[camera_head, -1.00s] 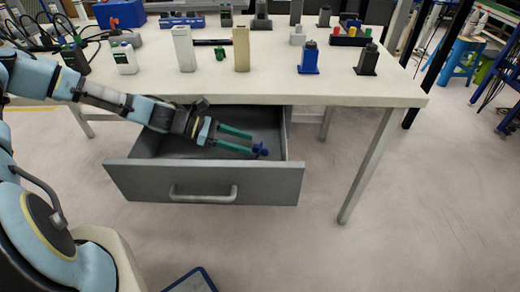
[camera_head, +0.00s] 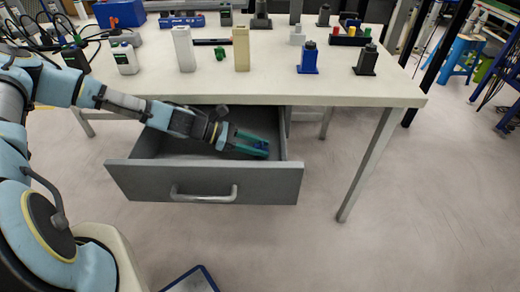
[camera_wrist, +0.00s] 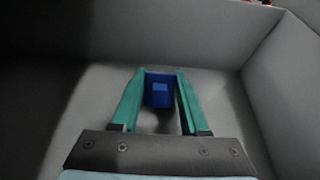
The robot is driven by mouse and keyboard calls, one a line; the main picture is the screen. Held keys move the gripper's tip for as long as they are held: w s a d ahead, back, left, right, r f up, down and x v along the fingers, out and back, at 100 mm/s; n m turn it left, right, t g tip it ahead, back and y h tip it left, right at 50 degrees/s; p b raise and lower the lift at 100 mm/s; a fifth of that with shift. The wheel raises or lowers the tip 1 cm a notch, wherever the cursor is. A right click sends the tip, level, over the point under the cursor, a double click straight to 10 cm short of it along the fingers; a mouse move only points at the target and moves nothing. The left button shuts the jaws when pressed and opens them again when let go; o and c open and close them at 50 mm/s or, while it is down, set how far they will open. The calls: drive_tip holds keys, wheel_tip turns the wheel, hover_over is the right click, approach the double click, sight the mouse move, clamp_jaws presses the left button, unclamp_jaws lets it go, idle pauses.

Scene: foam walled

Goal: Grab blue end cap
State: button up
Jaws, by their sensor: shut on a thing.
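The blue end cap (camera_wrist: 159,90) sits between the tips of my gripper's green fingers in the wrist view. In the head view the end cap (camera_head: 262,146) is mostly covered by the fingers. My gripper (camera_head: 258,147) is inside the open grey drawer (camera_head: 150,182) under the table, near its right end. It is shut on the end cap. The drawer's inner walls (camera_wrist: 190,30) rise around the gripper in the wrist view. Whether the cap touches the drawer floor I cannot tell.
The white tabletop (camera_head: 280,85) hangs above the drawer's back part. On it stand a blue block (camera_head: 308,60), a black block (camera_head: 367,62), a beige block (camera_head: 241,48) and a white block (camera_head: 184,50). The drawer's front panel and handle (camera_head: 204,195) face the open floor.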

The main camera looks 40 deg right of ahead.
clamp_jaws()
drive_tip(key=shift+r, duration=0.1)
